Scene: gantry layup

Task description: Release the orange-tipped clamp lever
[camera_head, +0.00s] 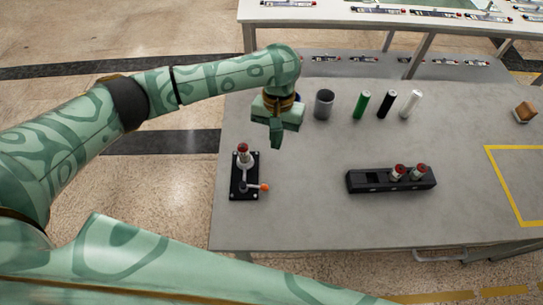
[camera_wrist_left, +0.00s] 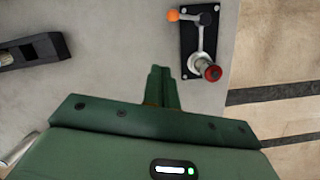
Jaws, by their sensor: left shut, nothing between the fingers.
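The clamp is a black base plate (camera_head: 236,183) on the grey table, near its left edge. Its lever (camera_head: 254,187) ends in an orange tip (camera_head: 265,187) that points right in the head view. A red-topped piece (camera_head: 243,150) stands at the plate's far end. The left wrist view also shows the plate (camera_wrist_left: 187,43), the orange tip (camera_wrist_left: 173,15) and the red top (camera_wrist_left: 212,73). My left gripper (camera_head: 275,143) is shut and empty above the table, beyond and to the right of the clamp, apart from it. Its shut fingers (camera_wrist_left: 160,72) point toward the plate's side. My right gripper is out of view.
A black holder (camera_head: 362,181) with two red-topped pieces stands right of the clamp. A dark grey cup (camera_head: 324,104) and green (camera_head: 361,104), black (camera_head: 386,104) and white (camera_head: 410,103) cylinders stand behind. A brown block (camera_head: 525,112) lies at the far right. The table middle is clear.

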